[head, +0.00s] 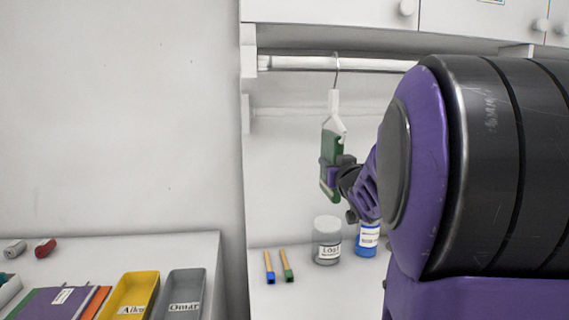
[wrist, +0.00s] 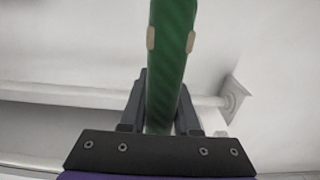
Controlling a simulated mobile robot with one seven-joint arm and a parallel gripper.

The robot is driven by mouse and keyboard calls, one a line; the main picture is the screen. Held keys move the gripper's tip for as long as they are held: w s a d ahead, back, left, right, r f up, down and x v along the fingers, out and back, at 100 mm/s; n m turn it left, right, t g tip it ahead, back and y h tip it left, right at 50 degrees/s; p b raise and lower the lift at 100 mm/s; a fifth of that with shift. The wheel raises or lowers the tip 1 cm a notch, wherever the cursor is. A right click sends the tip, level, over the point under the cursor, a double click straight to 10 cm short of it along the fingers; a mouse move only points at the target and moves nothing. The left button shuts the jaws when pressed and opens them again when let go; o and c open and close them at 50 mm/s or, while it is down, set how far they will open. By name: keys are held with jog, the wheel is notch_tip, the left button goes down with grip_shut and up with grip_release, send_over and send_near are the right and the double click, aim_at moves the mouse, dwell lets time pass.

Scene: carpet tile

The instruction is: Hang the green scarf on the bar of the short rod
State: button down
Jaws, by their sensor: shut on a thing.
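The green scarf (head: 331,142) hangs folded from a white hanger (head: 334,103) with a thin metal hook. The hook overlaps the short rod's bar (head: 290,63) in the head view, its curved top just above it; I cannot tell whether it rests on the bar. My gripper (head: 333,172) is shut on the scarf below the hanger. In the wrist view the scarf (wrist: 172,60) stands between the two fingers of my gripper (wrist: 161,105), with the bar (wrist: 70,94) behind. The hanger and hook are out of the wrist view.
White cabinets (head: 330,12) sit above the rod. A yellow tray (head: 132,295), a grey tray (head: 180,295) and books (head: 50,303) lie lower left. My arm hides the right side.

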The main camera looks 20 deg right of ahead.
jog(key=shift+w+f, duration=0.15)
jog(key=shift+f, duration=0.1)
jog(key=c, duration=0.6)
grip_release()
jog(key=shift+o, duration=0.2)
jog(key=shift+a, duration=0.1)
